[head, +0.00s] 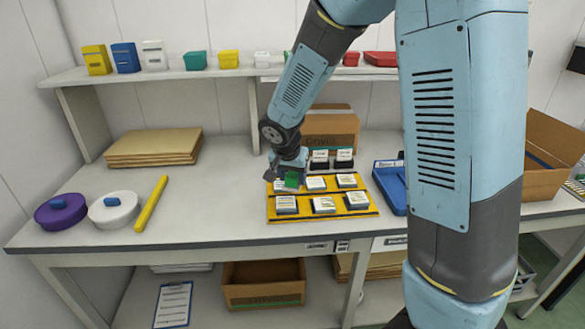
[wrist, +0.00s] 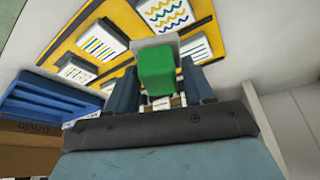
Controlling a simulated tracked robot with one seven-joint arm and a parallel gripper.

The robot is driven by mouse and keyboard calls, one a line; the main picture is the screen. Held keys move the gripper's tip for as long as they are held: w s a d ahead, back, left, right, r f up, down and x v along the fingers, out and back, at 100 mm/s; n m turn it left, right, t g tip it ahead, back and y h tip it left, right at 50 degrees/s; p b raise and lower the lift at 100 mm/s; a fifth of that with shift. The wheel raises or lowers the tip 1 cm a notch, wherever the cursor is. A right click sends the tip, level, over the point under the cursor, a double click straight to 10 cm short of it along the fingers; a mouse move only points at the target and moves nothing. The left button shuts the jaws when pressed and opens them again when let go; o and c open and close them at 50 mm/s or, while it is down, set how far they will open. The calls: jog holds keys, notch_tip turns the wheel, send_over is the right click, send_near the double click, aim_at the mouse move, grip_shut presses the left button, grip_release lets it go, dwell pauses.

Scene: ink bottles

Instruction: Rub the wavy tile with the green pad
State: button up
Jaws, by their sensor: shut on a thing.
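My gripper (wrist: 158,88) is shut on the green pad (wrist: 160,70), with one dark blue finger on each side of it. In the head view my gripper (head: 288,174) is low over the left end of the back row of tiles, and the pad (head: 292,180) shows beneath it. The wavy tile (wrist: 166,13), white with yellow and blue wavy lines, lies at the top of the wrist view, beyond the pad and apart from it. In the head view the tile patterns are too small to tell apart. Contact between the pad and the surface below is hidden.
Other tiles (head: 323,204) sit on the yellow rack (head: 340,214). A blue tray (head: 389,188) stands right of it and a cardboard box (head: 331,130) behind. A yellow stick (head: 151,203) and round purple (head: 61,211) and white (head: 113,209) containers lie left. The bench between is clear.

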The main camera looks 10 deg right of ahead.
jog(key=shift+r, duration=1.25)
